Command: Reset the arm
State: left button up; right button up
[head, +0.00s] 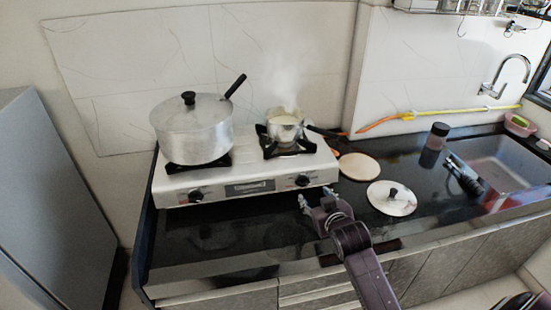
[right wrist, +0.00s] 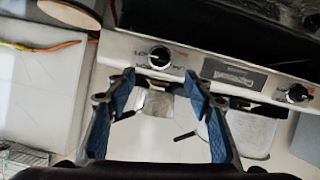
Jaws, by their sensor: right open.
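My right gripper (head: 316,203) is open and empty, in front of the stove's right knob (head: 303,181), above the dark counter. In the right wrist view, its blue-padded fingers (right wrist: 160,82) are spread apart, with that knob (right wrist: 160,56) showing between and beyond them. The picture there looks upside down. The white two-burner stove (head: 245,187) stands behind the gripper. A large lidded silver pot (head: 192,133) sits on the left burner. A small steaming pan (head: 285,127) sits on the right burner. My left gripper does not show.
A round wooden board (head: 358,167) and a white lid with a dark knob (head: 391,198) lie right of the stove. A dark-capped jar (head: 435,137) and a sink (head: 495,165) are farther right. A grey cabinet (head: 55,200) stands left. The counter before the stove is clear.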

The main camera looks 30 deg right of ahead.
jog(key=s+a+f+n+g+y, duration=0.1)
jog(key=s+a+f+g, duration=0.2)
jog(key=s+a, duration=0.55)
jog(key=s+a+f+n+g+y, duration=0.1)
jog(key=s+a+f+g+y, duration=0.2)
jog(key=s, duration=1)
jog(key=s+a+f+n+g, duration=0.1)
jog(key=s+a+f+g, duration=0.2)
jog(key=s+a, duration=0.6)
jog(key=s+d+f+g+b, duration=0.1)
jog(key=s+f, duration=0.1)
jog(key=f, duration=1.2)
jog(key=s+d+f, duration=0.1)
jog(key=f, duration=1.3)
jog(key=s+d+f+g+b, duration=0.1)
jog(key=s+d+f, duration=0.1)
jog(key=s+f, duration=1.4)
jog(key=shift+s+d+g, duration=0.25)
jog(key=shift+s+g, duration=0.05)
jog(key=shift+s, duration=0.1)
